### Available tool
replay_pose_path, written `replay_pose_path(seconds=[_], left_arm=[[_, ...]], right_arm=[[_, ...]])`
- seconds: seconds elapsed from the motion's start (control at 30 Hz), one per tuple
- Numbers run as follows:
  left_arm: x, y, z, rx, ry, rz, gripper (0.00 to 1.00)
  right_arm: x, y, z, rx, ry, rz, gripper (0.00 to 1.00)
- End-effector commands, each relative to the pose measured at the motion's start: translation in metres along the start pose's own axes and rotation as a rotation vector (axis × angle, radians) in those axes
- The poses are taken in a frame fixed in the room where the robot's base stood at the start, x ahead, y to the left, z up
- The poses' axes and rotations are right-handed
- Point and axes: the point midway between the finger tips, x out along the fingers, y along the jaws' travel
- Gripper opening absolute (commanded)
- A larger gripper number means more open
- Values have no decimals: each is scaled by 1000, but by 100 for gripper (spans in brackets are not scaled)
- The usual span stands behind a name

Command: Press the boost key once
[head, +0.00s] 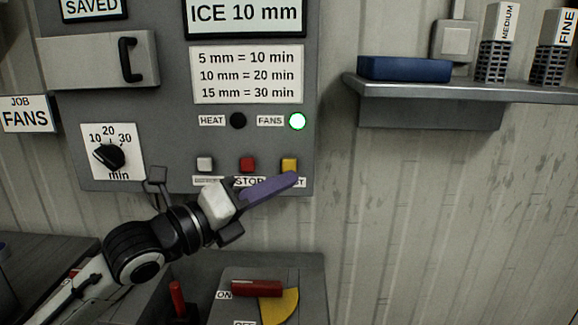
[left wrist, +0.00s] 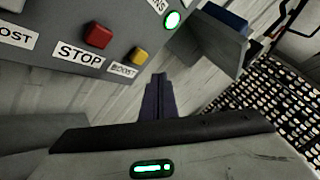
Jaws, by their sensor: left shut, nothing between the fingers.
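In the left wrist view the fingertips (left wrist: 158,77) are below and right of the key, with a gap in the picture. My right gripper is not in view.
A red STOP button (head: 247,164) and a white button (head: 205,164) sit left of the yellow key. The FANS lamp (head: 297,121) is lit green; the HEAT lamp (head: 238,120) is dark. A dial (head: 110,156) is at left. A shelf (head: 440,90) juts out at right.

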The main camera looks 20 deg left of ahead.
Motion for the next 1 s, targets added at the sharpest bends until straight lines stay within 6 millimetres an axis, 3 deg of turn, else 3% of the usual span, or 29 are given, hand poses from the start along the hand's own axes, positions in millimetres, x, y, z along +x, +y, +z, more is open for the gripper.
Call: replay_pose_path(seconds=[0.3,1.0], left_arm=[[-17,-12,-12,-1,0,0,0],[-17,-12,-12,0,-1,0,0]], right_arm=[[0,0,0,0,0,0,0],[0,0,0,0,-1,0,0]])
